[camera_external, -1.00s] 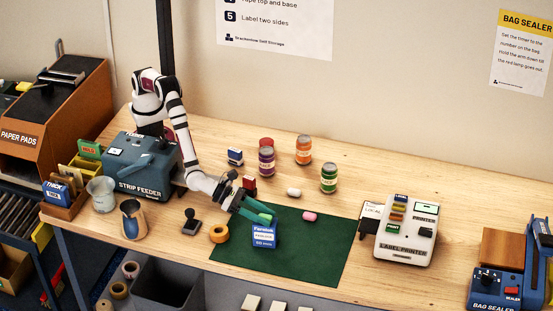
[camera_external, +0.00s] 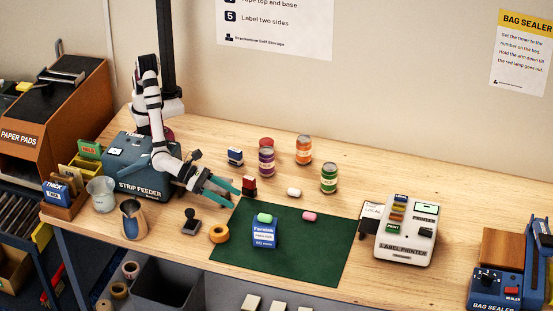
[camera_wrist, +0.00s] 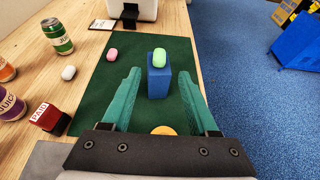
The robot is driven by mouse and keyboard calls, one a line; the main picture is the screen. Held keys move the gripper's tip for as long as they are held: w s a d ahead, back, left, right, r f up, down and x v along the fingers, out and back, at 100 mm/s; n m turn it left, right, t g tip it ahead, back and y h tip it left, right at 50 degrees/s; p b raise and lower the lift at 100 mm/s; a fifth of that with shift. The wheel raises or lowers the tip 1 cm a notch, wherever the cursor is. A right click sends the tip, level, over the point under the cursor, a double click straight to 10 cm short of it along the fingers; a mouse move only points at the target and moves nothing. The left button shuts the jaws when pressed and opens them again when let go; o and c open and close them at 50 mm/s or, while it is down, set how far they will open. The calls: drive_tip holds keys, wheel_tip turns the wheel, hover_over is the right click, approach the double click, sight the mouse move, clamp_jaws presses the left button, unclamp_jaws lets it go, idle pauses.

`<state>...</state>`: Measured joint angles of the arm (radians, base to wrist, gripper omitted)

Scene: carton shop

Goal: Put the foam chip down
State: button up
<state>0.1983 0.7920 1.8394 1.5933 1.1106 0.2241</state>
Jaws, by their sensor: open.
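A green foam chip (camera_external: 264,217) rests on top of a blue box (camera_external: 264,236), which stands upright on the dark green mat (camera_external: 310,262). In the wrist view the green chip (camera_wrist: 160,57) sits on the blue box (camera_wrist: 159,83), ahead of my fingers. A pink foam chip (camera_external: 309,216) lies on the mat to the right of the box. A white foam chip (camera_external: 294,192) lies on the bare wood behind the mat. My gripper (camera_external: 231,191) is open and empty, up and to the left of the box, apart from it.
A tape roll (camera_external: 219,233) lies at the mat's left edge. A red stamp (camera_external: 249,186) stands close to my gripper. The label printer (camera_external: 406,232) is to the right. The mat's right part is clear.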

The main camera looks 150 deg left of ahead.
drive_tip(key=s+a+r+n+g+y, duration=0.1)
drive_tip(key=s+a+r+n+g, duration=0.2)
drive_tip(key=s+r+n, duration=0.35)
drive_tip(key=s+a+r+n+g, duration=0.3)
drive_tip(key=s+a+n, duration=0.1)
drive_tip(key=s, duration=0.5)
drive_tip(key=s+d+n+g+h, duration=0.2)
drive_tip(key=s+d+n+h, duration=0.2)
drive_tip(key=s, duration=0.8)
drive_tip(key=s+d+f+n+g+h, duration=0.1)
drive_tip(key=s+d+n+h, duration=0.3)
drive_tip(key=s, duration=0.9)
drive_tip(key=d+n, duration=0.2)
drive_tip(key=n, duration=0.1)
drive_tip(key=shift+s+d+g+h, duration=0.15)
drive_tip(key=shift+d+g+h, duration=0.1)
drive_tip(key=shift+g+h, duration=0.15)
